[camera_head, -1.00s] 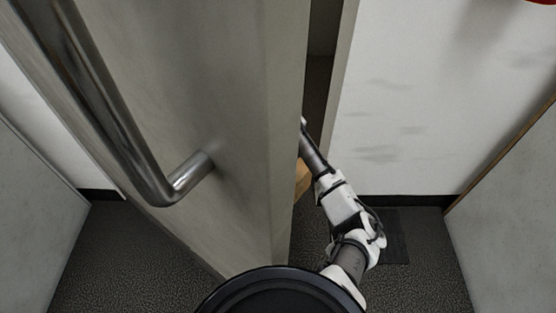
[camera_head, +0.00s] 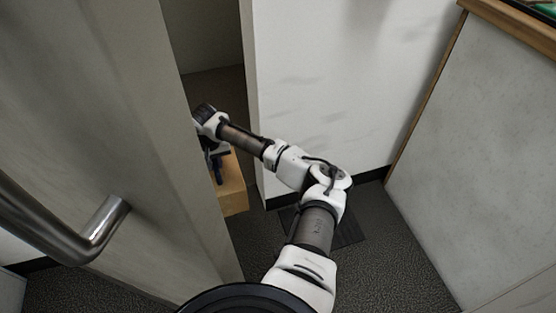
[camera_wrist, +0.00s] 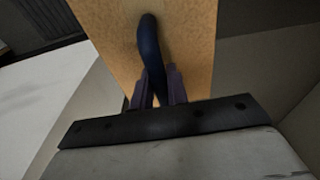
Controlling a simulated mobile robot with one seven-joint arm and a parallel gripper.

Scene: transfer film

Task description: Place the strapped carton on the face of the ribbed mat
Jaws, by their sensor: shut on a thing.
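The strapped carton (camera_head: 233,190) is a tan box hanging beside the door edge in the head view, partly hidden by my arm. In the wrist view the carton (camera_wrist: 195,45) fills the upper middle, with a dark blue strap (camera_wrist: 150,45) arching over its face. My gripper (camera_head: 217,170) is at the carton; in the wrist view its fingers (camera_wrist: 155,85) are closed on the strap. A dark mat (camera_head: 349,232), likely the ribbed mat, lies on the floor against the white wall, partly hidden behind my arm.
A large grey door (camera_head: 110,130) with a metal handle (camera_head: 95,235) stands close on the left. A doorway gap lies between it and the white wall (camera_head: 330,90). A grey panel with a wooden top edge (camera_head: 470,130) stands on the right. Carpet (camera_head: 400,260) is clear at lower right.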

